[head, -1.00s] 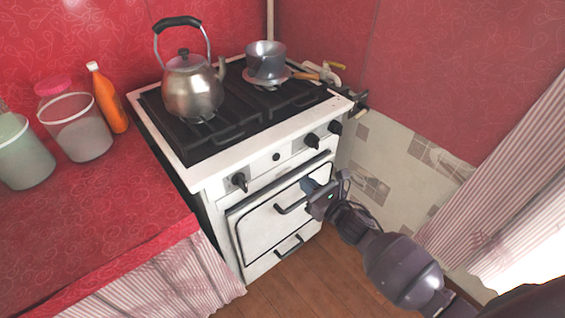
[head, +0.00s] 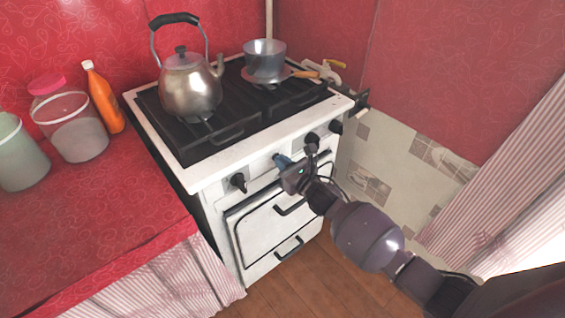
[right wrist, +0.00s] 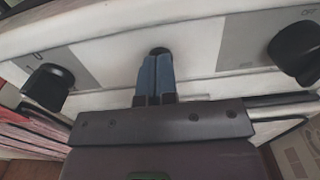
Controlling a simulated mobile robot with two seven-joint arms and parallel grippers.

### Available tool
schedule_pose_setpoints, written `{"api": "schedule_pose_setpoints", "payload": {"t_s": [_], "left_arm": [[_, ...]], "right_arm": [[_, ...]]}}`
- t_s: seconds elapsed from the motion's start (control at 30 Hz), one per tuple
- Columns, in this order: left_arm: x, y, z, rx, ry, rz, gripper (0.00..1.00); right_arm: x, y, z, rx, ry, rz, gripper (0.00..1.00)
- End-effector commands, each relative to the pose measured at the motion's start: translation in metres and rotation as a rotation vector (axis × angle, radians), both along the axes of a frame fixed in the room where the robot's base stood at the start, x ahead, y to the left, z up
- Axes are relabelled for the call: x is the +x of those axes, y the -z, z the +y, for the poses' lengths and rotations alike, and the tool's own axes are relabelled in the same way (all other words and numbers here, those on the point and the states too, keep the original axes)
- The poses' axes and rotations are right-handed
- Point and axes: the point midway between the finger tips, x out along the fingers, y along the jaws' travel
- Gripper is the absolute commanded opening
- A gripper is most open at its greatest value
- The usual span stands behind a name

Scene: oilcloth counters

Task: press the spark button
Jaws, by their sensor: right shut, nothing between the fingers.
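The spark button (right wrist: 159,50) is a small dark round button in the middle of the stove's white front panel. In the right wrist view its top edge shows just beyond my fingertips; in the head view it is hidden behind them. My right gripper (head: 281,160) is shut and empty, its blue fingers (right wrist: 155,76) pointing at the button. The tips are at or very near the button; I cannot tell whether they touch it. My left gripper is not in view.
Black knobs flank the button: one on the left (head: 238,182), another on the right (right wrist: 296,52). The oven door handle (head: 290,207) is below. A kettle (head: 190,88) and a grey pot (head: 265,58) stand on the stove top. Containers stand on the red counter (head: 120,190).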

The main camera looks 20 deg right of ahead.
Motion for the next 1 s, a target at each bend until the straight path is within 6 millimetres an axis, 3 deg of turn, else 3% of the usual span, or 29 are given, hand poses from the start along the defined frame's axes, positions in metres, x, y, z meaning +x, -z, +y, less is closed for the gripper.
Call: {"api": "schedule_pose_setpoints", "payload": {"t_s": [0.5,1.0], "left_arm": [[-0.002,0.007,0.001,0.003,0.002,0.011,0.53],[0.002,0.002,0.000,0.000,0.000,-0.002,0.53]], "right_arm": [[0.017,0.001,0.006,0.000,0.001,0.000,0.00],[0.018,-0.003,0.003,0.000,0.002,-0.004,0.00]]}}
